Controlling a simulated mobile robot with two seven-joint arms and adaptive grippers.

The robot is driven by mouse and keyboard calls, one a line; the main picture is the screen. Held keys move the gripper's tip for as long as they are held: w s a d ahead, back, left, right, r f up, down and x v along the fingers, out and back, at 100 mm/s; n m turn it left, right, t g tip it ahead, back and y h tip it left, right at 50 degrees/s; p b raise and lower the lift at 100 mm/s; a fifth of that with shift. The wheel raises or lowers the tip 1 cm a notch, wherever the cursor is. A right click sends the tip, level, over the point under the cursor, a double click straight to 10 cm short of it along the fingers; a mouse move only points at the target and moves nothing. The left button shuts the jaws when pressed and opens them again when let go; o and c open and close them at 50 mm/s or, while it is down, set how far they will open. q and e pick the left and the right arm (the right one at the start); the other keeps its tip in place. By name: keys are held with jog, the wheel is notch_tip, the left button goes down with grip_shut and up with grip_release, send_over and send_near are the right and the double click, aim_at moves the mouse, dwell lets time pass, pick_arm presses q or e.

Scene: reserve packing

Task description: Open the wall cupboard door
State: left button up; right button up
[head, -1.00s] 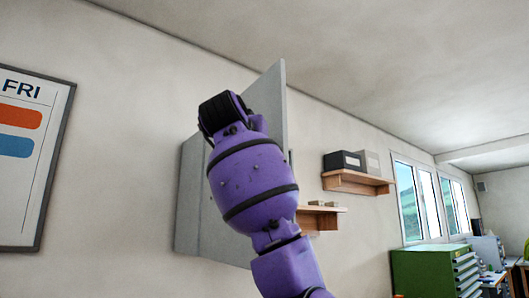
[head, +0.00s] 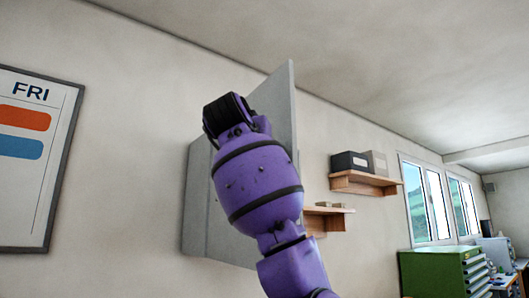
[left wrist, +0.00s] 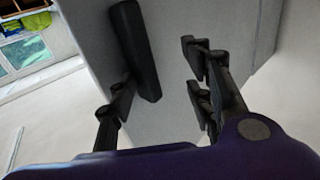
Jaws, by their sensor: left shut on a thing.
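The grey wall cupboard (head: 196,205) is partly hidden behind my left arm in the head view. Its grey door (head: 275,98) stands out from the body at an angle, partly open. In the left wrist view the door panel (left wrist: 180,25) fills the middle, with a dark bar handle (left wrist: 136,50) on it. My left gripper (left wrist: 160,76) is at the handle and shut on it; the handle shows close to the left finger. In the head view my left arm hides the fingers and the handle. My right gripper is not in view.
Two wooden shelves (head: 364,182) hang right of the cupboard, the upper holding a dark box (head: 350,161). A framed wall chart (head: 35,160) hangs at the left. A green drawer cabinet (head: 432,272) stands below the windows (head: 426,205).

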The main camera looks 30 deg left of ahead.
pick_arm(q)
jog(key=v, duration=1.2)
jog(key=shift+w+f, duration=0.1)
